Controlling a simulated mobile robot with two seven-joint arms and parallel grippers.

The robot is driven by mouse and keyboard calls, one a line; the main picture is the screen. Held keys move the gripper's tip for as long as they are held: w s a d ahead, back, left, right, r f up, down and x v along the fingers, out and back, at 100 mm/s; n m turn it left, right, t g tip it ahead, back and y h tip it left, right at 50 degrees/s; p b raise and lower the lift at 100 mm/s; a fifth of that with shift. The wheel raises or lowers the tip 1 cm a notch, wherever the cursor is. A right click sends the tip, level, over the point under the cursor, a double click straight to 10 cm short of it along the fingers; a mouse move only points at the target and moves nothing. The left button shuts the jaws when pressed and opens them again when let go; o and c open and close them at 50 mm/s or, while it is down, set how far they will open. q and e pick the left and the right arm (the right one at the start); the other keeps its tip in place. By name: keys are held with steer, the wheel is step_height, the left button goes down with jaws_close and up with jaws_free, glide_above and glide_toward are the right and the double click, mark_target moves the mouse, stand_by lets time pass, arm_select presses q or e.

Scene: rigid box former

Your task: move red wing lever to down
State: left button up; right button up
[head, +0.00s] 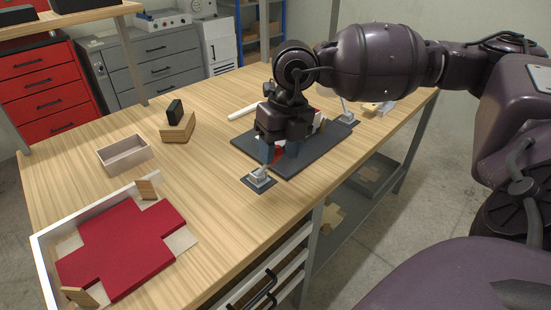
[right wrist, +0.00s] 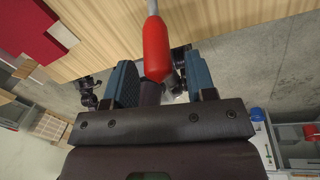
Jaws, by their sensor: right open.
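The red wing lever (right wrist: 156,50) shows in the right wrist view as a rounded red grip on a grey rod. It appears between the two blue-grey fingers of my right gripper (right wrist: 160,78), with a gap visible on each side. In the head view my right gripper (head: 279,153) points down over the dark base plate (head: 304,157) of the former. The gripper is open. Only a little red (head: 276,156) shows between its fingers there, and the gripper hides most of the former behind it. My left gripper is not in view.
A small grey toggle (head: 260,175) stands near the plate's front corner, and another (head: 346,115) at its far right. A red cross-shaped sheet (head: 120,245) lies in a white-edged tray at left. An open wooden box (head: 125,155) and a wooden block (head: 178,130) stand behind. The table's middle is clear.

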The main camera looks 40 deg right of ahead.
steer(key=shift+a+f, duration=0.2)
steer(key=shift+f, duration=0.85)
steer(key=shift+c, duration=0.5)
jaws_close()
